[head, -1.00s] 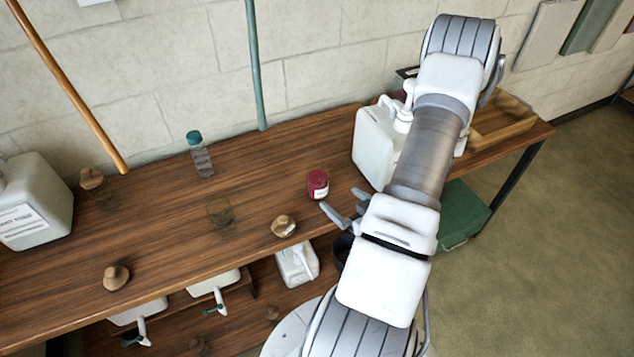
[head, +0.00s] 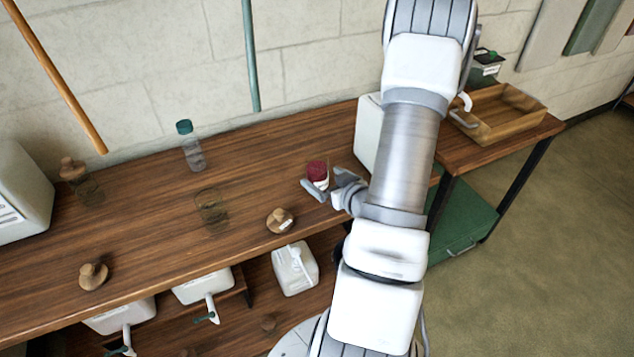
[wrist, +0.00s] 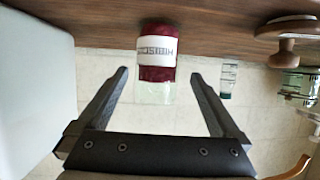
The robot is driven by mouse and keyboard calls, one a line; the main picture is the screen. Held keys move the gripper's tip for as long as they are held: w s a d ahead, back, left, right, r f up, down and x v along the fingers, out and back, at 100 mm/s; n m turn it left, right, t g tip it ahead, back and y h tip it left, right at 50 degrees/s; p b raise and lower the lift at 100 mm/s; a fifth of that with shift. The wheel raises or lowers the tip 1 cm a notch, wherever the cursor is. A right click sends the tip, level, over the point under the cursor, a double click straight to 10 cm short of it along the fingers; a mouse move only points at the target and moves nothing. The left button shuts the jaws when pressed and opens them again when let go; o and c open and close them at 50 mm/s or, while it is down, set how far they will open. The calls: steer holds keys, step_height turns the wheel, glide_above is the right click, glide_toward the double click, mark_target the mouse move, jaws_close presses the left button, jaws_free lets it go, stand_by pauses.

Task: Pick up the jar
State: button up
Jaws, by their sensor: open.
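The jar (head: 317,171) is glass with dark red contents and a white label. It stands on the wooden bench, right of the middle in the head view. In the wrist view the jar (wrist: 158,72) appears upside down at the top centre, its clear glass part toward my gripper. My gripper (head: 320,180) is open, with its fingers close around the jar in the head view. In the wrist view my gripper (wrist: 160,76) has one finger on each side of the jar, with gaps showing. I cannot tell how deep the jar sits between them.
A wooden knob-shaped piece (head: 280,220) and a clear glass container (head: 211,208) stand left of the jar. A teal-capped bottle (head: 190,148) is farther back. A wooden tray (head: 500,115) lies at the right end.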

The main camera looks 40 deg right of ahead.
steer(key=x, duration=0.8)
steer(key=shift+s+d+f, duration=0.1)
steer(key=shift+f, duration=0.15)
jaws_close()
